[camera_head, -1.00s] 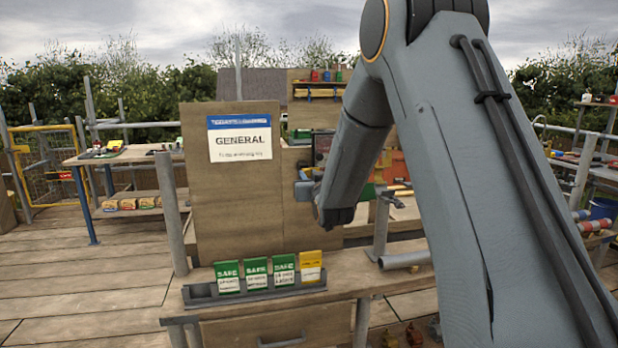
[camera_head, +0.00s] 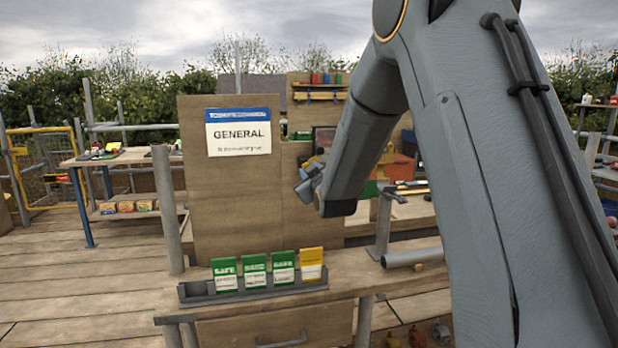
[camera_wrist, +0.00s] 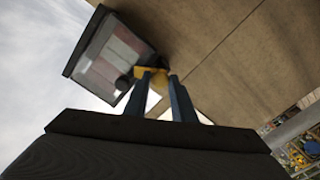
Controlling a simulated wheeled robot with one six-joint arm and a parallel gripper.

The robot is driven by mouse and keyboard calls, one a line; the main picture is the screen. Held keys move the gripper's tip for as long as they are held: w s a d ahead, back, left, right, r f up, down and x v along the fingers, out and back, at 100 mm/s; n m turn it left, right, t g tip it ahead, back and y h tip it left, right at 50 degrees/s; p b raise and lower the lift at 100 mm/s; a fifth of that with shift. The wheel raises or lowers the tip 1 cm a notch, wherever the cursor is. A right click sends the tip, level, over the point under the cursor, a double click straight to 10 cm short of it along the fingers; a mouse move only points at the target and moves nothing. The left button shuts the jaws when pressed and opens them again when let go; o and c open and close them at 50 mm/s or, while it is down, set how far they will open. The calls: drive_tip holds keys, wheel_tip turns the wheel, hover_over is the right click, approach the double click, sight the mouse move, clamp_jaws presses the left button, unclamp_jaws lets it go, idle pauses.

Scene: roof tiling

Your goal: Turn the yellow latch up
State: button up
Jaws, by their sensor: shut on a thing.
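The yellow latch (camera_wrist: 154,77) shows in the wrist view between the blue fingers of my gripper (camera_wrist: 160,82), which are shut on it. It sits beside a dark-framed box with a clear, pale and reddish face (camera_wrist: 112,55), next to a wooden board. How far the latch is turned cannot be told, as the fingers cover much of it. In the head view, my gripper (camera_head: 309,180) is at the right edge of the wooden board, and my arm hides much of the dark box (camera_head: 323,139) behind it.
The wooden board with a GENERAL sign (camera_head: 238,132) stands upright left of my gripper. Below is a bench with a grey rack (camera_head: 250,294) of green and yellow cards. A grey tube (camera_head: 410,258) lies at the bench's right. Another table (camera_head: 120,158) stands at the far left.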

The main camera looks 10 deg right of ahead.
drive_tip(key=n+b, duration=0.6)
drive_tip(key=n, duration=0.5)
drive_tip(key=shift+n, duration=0.3)
idle(0.4)
drive_tip(key=o, duration=1.1)
drive_tip(key=shift+c, duration=0.2)
drive_tip(key=s+b, duration=0.1)
drive_tip(key=s, duration=0.7)
